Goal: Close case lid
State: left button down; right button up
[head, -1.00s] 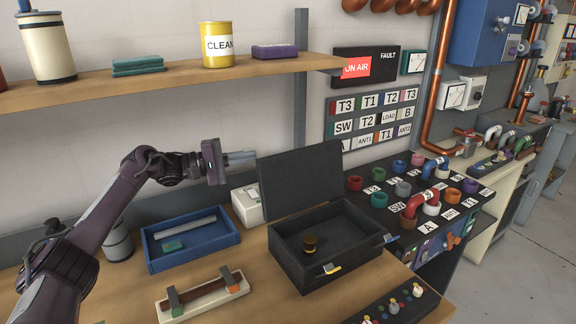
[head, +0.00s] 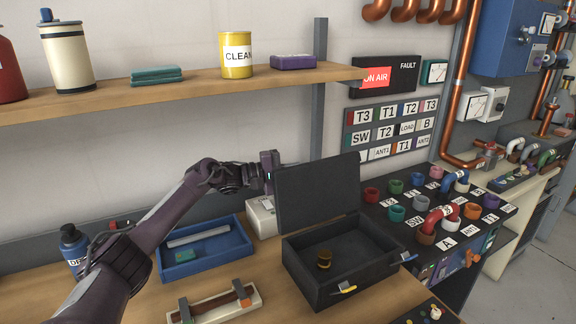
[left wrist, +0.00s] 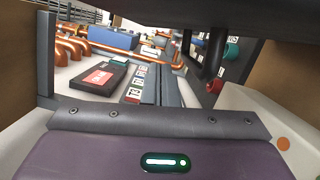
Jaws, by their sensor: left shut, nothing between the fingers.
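The black case (head: 312,284) stands on the wooden bench with its lid (head: 318,193) open, raised nearly upright at the back. In the left wrist view a dark slab, likely the lid, crosses the top above the gripper's purple body. I cannot tell if it touches. My right gripper is not in view.
A blue tray (head: 236,246) and a cream holder with a brown rod (head: 217,304) lie left of the case. A white box (head: 263,216) stands behind it. A shelf (head: 190,87) runs above my arm. The connector panel (head: 400,228) is close on the right.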

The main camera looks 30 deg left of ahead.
aim_at(306, 170)
pick_arm(q)
jog(key=shift+s+d+r+p, duration=0.35)
jog(key=shift+s+d+p, duration=0.2)
jog(key=shift+s+d, duration=0.35)
jog(key=shift+d, duration=0.4)
jog(key=shift+r, duration=0.1)
